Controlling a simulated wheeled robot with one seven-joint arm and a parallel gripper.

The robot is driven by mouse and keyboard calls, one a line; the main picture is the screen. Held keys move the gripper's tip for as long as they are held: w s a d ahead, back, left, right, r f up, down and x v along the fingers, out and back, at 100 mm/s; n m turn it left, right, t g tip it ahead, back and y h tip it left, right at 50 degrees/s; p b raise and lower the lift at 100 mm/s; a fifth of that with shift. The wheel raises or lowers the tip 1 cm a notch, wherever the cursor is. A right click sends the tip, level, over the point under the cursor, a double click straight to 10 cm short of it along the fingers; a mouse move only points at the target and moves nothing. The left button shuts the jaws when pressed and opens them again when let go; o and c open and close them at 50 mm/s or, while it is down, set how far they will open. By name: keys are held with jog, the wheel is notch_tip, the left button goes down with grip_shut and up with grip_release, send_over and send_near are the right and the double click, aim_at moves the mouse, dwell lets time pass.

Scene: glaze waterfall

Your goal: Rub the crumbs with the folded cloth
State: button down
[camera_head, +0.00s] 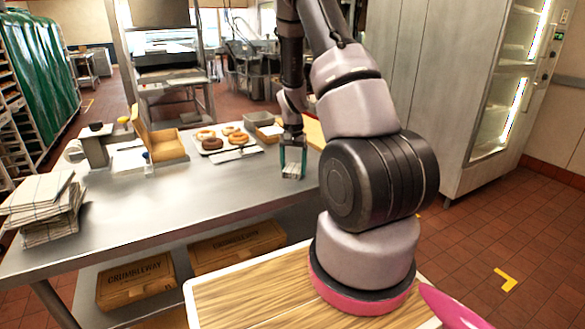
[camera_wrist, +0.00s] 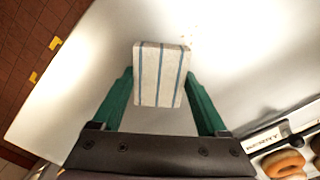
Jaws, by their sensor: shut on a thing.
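The folded cloth (camera_wrist: 160,85) is a small cream block with blue-grey stripes. It sits between the green fingers of my gripper (camera_wrist: 160,74), which is shut on it. In the head view my gripper (camera_head: 292,160) points down over the right part of the steel table, with the cloth (camera_head: 292,172) at or just above the top; I cannot tell if it touches. A few small pale brown crumbs (camera_wrist: 187,38) show in the wrist view, just beyond the cloth's far right corner. I cannot make out the crumbs in the head view.
The steel table (camera_head: 130,205) has free room left of the gripper. Donuts lie on a white tray (camera_head: 201,150) behind it; a label reading BERRY (camera_wrist: 263,142) shows in the wrist view.

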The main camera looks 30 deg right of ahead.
aim_at(293, 167)
notch_tip(293, 167, up, 3)
jog(key=shift+a+f, duration=0.1)
jog(key=shift+a, duration=0.05)
jog(key=shift+r, duration=2.8)
